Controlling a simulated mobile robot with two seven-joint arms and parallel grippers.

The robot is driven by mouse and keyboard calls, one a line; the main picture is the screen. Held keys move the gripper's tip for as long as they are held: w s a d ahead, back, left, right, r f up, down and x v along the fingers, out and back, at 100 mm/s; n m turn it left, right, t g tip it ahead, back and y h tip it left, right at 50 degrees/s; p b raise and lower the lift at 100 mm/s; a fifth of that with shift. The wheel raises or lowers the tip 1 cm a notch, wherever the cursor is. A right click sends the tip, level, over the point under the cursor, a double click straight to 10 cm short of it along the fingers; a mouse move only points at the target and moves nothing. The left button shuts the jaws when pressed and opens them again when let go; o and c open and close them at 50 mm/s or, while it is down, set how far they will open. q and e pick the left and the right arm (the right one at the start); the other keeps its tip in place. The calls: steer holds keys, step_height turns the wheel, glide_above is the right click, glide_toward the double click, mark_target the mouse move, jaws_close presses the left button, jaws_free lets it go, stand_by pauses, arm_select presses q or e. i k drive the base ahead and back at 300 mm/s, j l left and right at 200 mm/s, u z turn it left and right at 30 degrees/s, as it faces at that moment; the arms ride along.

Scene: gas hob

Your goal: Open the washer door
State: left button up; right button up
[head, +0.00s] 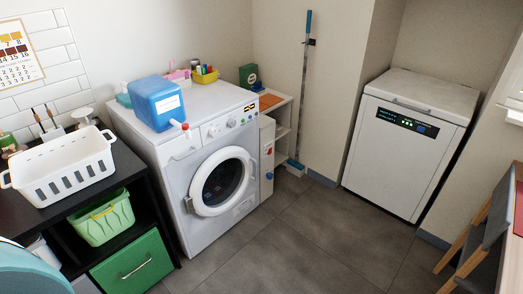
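The white front-loading washer (178,168) stands against the back wall, left of the middle. Its round door (222,181) has a thick white ring and dark glass, and looks shut. A small handle (189,205) shows at the left edge of the door ring. Neither of my grippers is in the head view.
A blue jug (157,103) stands on the washer's front edge. A dark shelf with a white basket (62,168) and green bins (103,219) is at the left. The grey floor (300,245) before the washer is clear.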

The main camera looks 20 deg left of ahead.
mark_target(194, 203)
steer(key=i+l+u, duration=0.2)
steer(key=i, duration=0.25)
steer(key=i+l+u, duration=0.2)
steer(key=i, duration=0.25)
steer(key=i+l, duration=0.25)
steer(key=i, duration=0.15)
steer(key=i+l+u, duration=0.1)
steer(key=i, duration=0.3)
steer(key=i+l, duration=0.35)
steer(key=i+u, duration=0.05)
steer(key=i, duration=0.05)
